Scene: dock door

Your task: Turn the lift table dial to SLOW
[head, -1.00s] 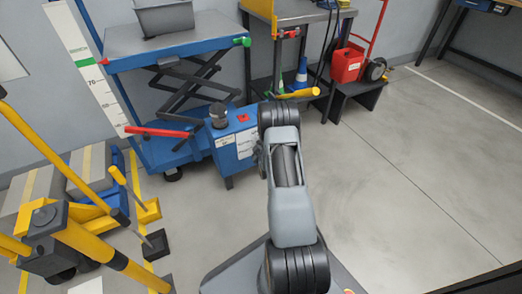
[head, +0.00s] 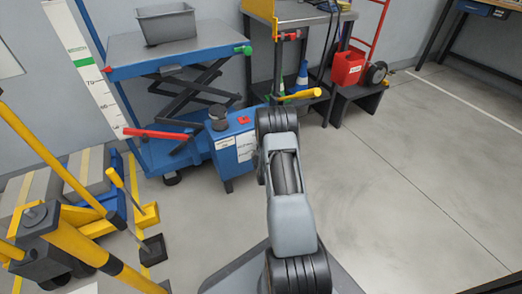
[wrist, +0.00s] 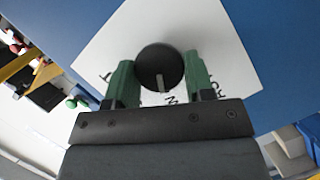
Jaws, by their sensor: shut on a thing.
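The dial (wrist: 158,62) is a round black knob with a pale pointer mark that points down in the wrist view. It sits on a white label plate (wrist: 225,50) on a blue panel. A few black letters show beside it, partly covered, and I cannot read a whole word. My gripper (wrist: 160,72) has one green finger on each side of the dial and is shut on it. In the head view the blue lift table (head: 122,72) has a control box (head: 226,160) at its near end. My arm hides the gripper and dial there.
A grey bin (head: 166,28) stands on the lift table. A red lever (head: 155,134), a black cylinder (head: 218,117) and a red button (head: 243,120) are near the control box. A yellow post (head: 85,245) stands at the left. The floor (head: 400,180) to the right is clear.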

